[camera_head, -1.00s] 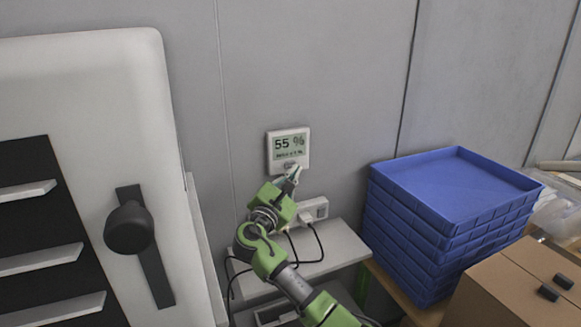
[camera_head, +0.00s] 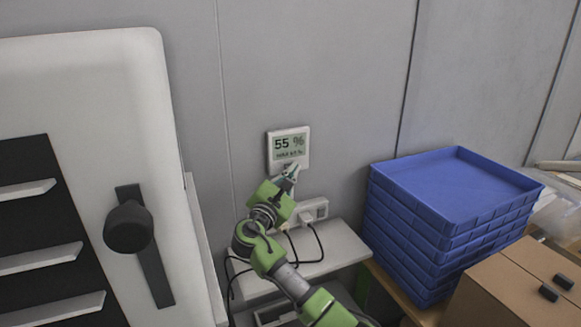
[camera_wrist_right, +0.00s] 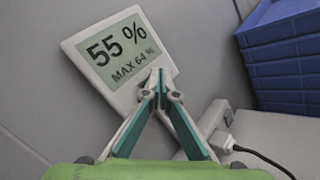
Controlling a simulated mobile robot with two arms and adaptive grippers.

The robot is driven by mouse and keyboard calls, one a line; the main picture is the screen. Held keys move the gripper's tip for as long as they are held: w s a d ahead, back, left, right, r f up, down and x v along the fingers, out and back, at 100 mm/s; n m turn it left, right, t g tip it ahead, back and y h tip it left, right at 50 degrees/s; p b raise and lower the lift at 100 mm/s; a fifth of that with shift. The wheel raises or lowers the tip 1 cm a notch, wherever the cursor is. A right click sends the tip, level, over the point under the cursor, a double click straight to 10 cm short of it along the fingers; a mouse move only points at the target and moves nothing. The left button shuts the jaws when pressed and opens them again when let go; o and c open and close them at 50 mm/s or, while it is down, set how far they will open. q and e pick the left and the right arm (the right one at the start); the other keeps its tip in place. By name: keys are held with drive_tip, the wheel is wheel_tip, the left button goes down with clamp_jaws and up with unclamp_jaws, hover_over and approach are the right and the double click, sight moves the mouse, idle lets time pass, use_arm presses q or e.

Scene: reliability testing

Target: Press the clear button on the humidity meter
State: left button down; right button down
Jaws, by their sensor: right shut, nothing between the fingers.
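The humidity meter (camera_head: 289,148) is a white box with a greenish display, mounted on the grey wall in the head view. Its display reads 55 %, with a smaller MAX line below. In the right wrist view the meter (camera_wrist_right: 112,52) appears tilted, and the small line looks like MAX 64 %. My right gripper (camera_head: 292,170) is shut and empty, with its tips at the meter's lower edge. In the right wrist view the fingertips (camera_wrist_right: 157,80) overlap the lower part of the meter's face. The button is hidden behind them, and I cannot tell whether they touch it. My left gripper is not in view.
A white socket strip (camera_head: 313,209) with plugged cables is on the wall below the meter, above a grey shelf (camera_head: 340,243). Stacked blue trays (camera_head: 455,185) and a cardboard box (camera_head: 510,295) stand right. A white cabinet door with a black handle (camera_head: 130,227) is left.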

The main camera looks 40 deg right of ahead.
drive_tip(key=shift+w+d, duration=0.1)
drive_tip(key=shift+w, duration=0.25)
idle(0.3)
idle(0.4)
drive_tip(key=shift+s+a+p, duration=0.25)
drive_tip(key=shift+s+p, duration=0.2)
drive_tip(key=shift+s, duration=0.35)
drive_tip(key=s+p, duration=0.1)
drive_tip(key=s+a+p, duration=0.1)
drive_tip(key=s, duration=0.1)
drive_tip(key=s+p, duration=0.1)
drive_tip(key=shift+s+a, duration=0.25)
drive_tip(key=shift+s, duration=0.1)
idle(0.5)
